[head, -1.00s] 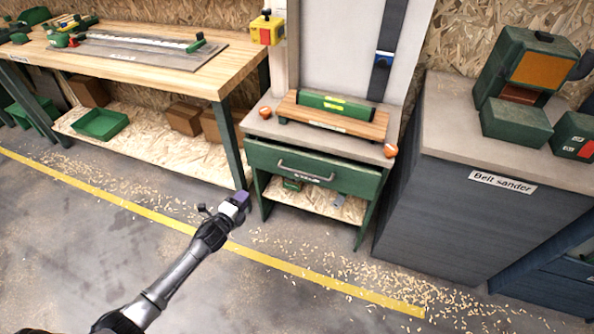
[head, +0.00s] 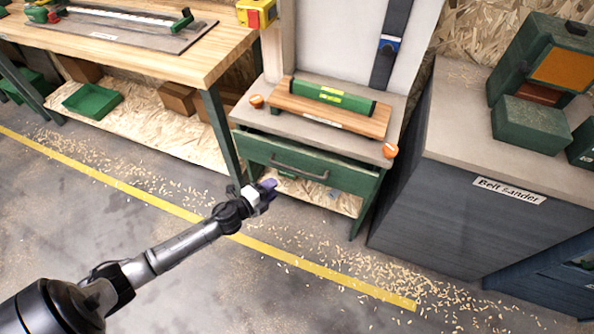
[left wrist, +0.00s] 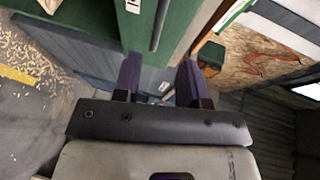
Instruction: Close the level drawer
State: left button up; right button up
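The level drawer (head: 335,179) is a green drawer with a grey bar handle (head: 299,173), under the top of a small green stand. Its front stands out from under the top, so it looks partly open. A green level (head: 332,94) lies on a wooden board on the stand. My left gripper (head: 268,190) is in front of and below the drawer, left of the handle, and looks apart from it. In the left wrist view its two purple fingers (left wrist: 158,80) are spread with nothing between them. The green drawer front (left wrist: 185,25) shows beyond them. My right gripper is not in view.
A wooden workbench (head: 185,58) stands at the left, with a green bin (head: 92,102) on its lower shelf. A grey belt sander cabinet (head: 445,195) stands close to the stand's right side. The floor in front, with a yellow line (head: 310,268) and wood shavings, is clear.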

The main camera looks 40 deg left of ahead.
aim_at(297, 170)
pick_arm(q)
jog(key=shift+w+d+f+b, duration=0.15)
jog(key=shift+w+f+b, duration=0.3)
jog(key=shift+w, duration=1.55)
jog(key=shift+w+d+f+b, duration=0.25)
jog(key=shift+w+b, duration=0.35)
jog(key=shift+w, duration=1.35)
jog(key=shift+w+d+f+b, duration=0.1)
jog(key=shift+w+f+b, duration=0.35)
jog(key=shift+w, duration=1.55)
jog(key=c, duration=0.4)
grip_shut()
